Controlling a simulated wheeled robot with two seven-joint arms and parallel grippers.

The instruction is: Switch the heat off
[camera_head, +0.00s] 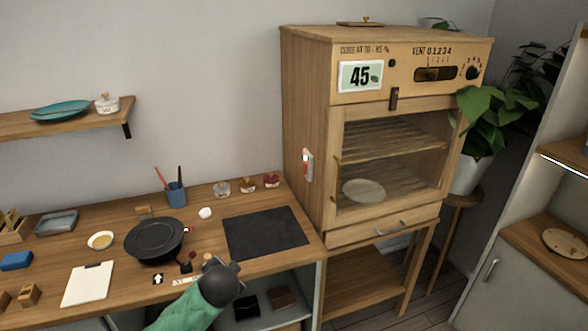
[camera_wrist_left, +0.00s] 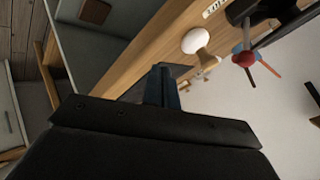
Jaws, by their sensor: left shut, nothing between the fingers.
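A wooden cabinet (camera_head: 306,110) with a glazed door stands right of the bench in the head view. Its top panel has a display (camera_head: 360,76) reading 45, a vent slider (camera_head: 436,74) and a dark round knob (camera_head: 473,72). A small white and red fitting (camera_head: 307,164) is on its left side. A small dark lever (camera_head: 187,265) with a red part stands near the bench's front edge. My left gripper (camera_head: 211,262) is just right of it; contact cannot be told.
A black pan (camera_head: 154,240) is left of the lever. A black mat (camera_head: 265,232), white rounded object (camera_head: 205,212), pen cup (camera_head: 175,194) and small jars (camera_head: 247,185) are on the bench. A leafy plant (camera_head: 490,125) overlaps the cabinet's right side.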

